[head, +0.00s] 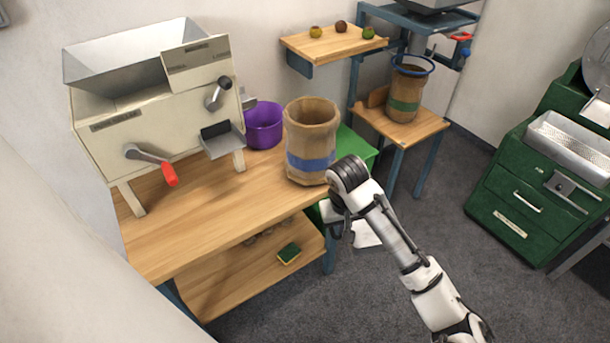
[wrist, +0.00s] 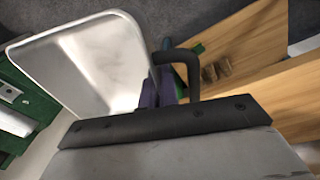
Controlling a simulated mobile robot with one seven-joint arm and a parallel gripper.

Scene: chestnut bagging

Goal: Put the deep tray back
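The deep tray is a white, deep-walled tray (wrist: 95,65) that fills the upper left of the wrist view. In the head view, part of it (head: 367,234) shows below my arm, over the floor by the right end of the bench; my arm hides the rest. My gripper (wrist: 163,88) has its purple fingers at the tray's right rim and looks shut on it. The tray's inside looks empty. In the head view, my wrist hides the fingertips.
The wooden bench (head: 220,205) bears a cream hopper machine (head: 150,110), a purple pot (head: 263,125) and a blue-banded sack (head: 311,140). A sponge (head: 289,253) lies on its lower shelf (head: 255,275). A green cabinet (head: 525,195) stands right, with clear floor (head: 430,200) between.

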